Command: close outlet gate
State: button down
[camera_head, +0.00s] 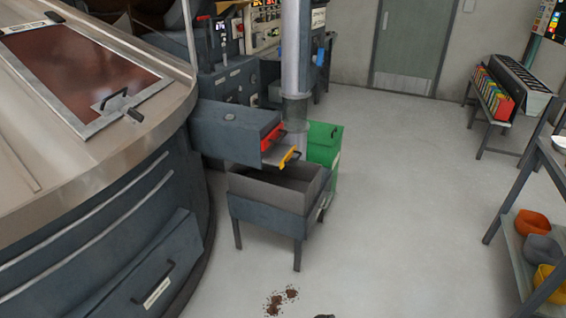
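A dark grey outlet box (225,132) juts from the side of the large round vessel, beside a vertical clear pipe. A red part (271,137) shows at its right end. Below it a flat pale plate (276,155) with a yellow handle (290,157) sticks out over a grey open-topped bin (270,206) on legs. The plate looks like a slide gate drawn partly out; I cannot tell for sure that it is the outlet gate. My gripper is not clearly in view; only a small dark tip of something shows at the bottom edge.
A green bin (324,143) stands right behind the grey one. Brown spilled grains (281,300) lie on the floor in front. A shelf with coloured bowls (531,224) stands at the right.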

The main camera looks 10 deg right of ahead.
aim_at(279, 154)
jog(key=u, duration=0.35)
jog(key=i, duration=0.7)
jog(key=u, duration=0.8)
jog(key=i, duration=0.6)
jog(key=u, duration=0.25)
